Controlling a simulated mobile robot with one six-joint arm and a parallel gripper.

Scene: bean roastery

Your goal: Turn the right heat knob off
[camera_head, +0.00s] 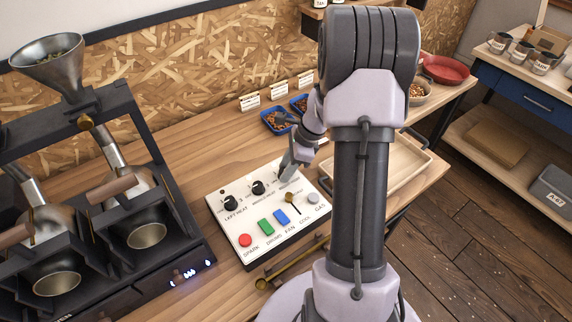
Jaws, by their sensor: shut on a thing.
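The white control panel (215,217) lies on the wooden counter. A black knob (231,203) labelled LEFT HEAT is at its left, and a second black knob (258,187) is further along the row, its label too small to read. My gripper (287,175) reaches down at the right end of this row. It is shut at the spot in line with the other knobs, where the right heat knob appears to be. The fingers cover that knob, so its pointer and setting are hidden.
The panel's front has a red button (245,240), a green switch (265,227), a blue switch (282,216), a brass-coloured lever (290,197) and a grey knob (313,199). The dark roaster (160,285) stands left. A wooden tray (398,180) lies right, and blue trays (277,121) sit behind.

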